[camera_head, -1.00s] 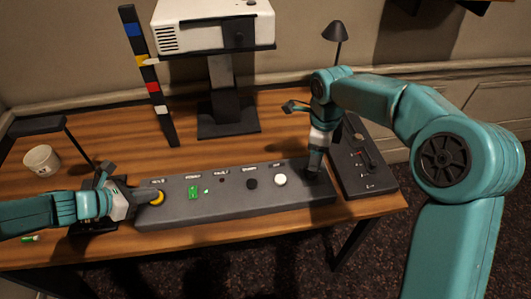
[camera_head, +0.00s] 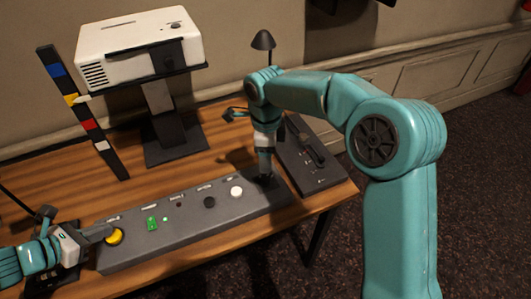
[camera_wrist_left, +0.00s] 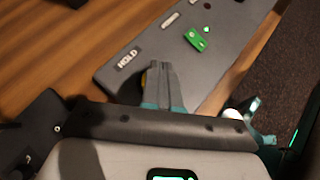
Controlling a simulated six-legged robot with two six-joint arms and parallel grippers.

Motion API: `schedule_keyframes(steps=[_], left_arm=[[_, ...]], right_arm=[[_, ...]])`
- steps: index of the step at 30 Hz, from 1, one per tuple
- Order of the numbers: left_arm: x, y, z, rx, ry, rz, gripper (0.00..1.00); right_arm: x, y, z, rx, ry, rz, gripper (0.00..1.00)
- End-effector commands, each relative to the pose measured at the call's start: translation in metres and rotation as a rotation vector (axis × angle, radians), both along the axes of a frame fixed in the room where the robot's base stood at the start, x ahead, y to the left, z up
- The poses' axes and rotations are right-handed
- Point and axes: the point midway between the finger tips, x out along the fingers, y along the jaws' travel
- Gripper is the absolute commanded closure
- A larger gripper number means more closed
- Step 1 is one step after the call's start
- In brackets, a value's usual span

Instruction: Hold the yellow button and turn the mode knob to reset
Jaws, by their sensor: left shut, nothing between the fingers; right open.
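The yellow button (camera_head: 114,237) is at the left end of the long grey panel (camera_head: 190,241). My left gripper (camera_head: 104,234) is shut and empty, its fingertips at the button. In the left wrist view its fingers (camera_wrist_left: 162,85) lie over the panel beside the HOLD label (camera_wrist_left: 128,59) and hide most of the button; I cannot tell whether it is pressed. My right gripper (camera_head: 265,176) points down at the right end of the panel, with its fingers dark and hard to make out. I cannot clearly see the mode knob; the right gripper covers that end of the panel.
A green switch (camera_head: 152,224), a black knob (camera_head: 209,202) and a white button (camera_head: 236,191) are on the panel. A second dark panel (camera_head: 318,178) stands to the right. A white projector (camera_head: 140,48) on a stand and a striped post (camera_head: 82,112) are behind.

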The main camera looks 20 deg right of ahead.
Motion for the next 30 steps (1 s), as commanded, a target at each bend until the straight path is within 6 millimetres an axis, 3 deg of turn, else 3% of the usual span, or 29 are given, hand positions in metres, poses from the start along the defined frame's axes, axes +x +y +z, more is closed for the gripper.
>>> schedule_keyframes(steps=[1, 14, 30], left_arm=[[0.000, 0.000, 0.009, 0.000, -0.001, -0.001, 1.00], [0.000, 0.000, 0.046, 0.001, -0.001, -0.001, 1.00], [0.000, 0.000, 0.047, 0.000, -0.001, -0.001, 1.00]], right_arm=[[0.000, 0.000, 0.009, 0.000, 0.000, 0.000, 0.36], [0.000, 0.000, 0.041, 0.000, 0.000, 0.000, 0.36], [0.000, 0.000, 0.041, 0.000, 0.000, 0.000, 0.36]])
